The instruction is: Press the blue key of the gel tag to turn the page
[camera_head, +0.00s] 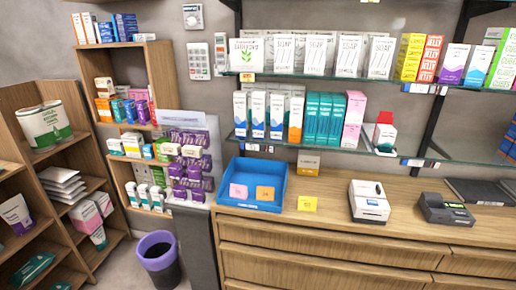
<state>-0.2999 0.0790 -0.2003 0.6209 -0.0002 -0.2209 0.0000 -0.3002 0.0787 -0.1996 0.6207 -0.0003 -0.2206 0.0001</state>
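Neither of my grippers is in view. Several small tags sit along the glass shelf edges. One group of tags (419,88) is under the yellow and red boxes on the upper right shelf. Another group of tags (414,162) is at the right end of the lower shelf and shows small blue and red patches. A further tag (253,147) is at the lower shelf's left end, and a yellowish tag (247,77) is on the upper shelf's left end. Their print is too small to read, so I cannot tell which is the gel tag or make out its blue key.
The wooden counter (330,215) holds a blue tray (228,188) with pink and orange cards, a yellow card (307,204), a white device (369,202) and a dark device (446,210). A purple-rimmed bin (158,256) stands on the floor. Glass shelves overhang the counter.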

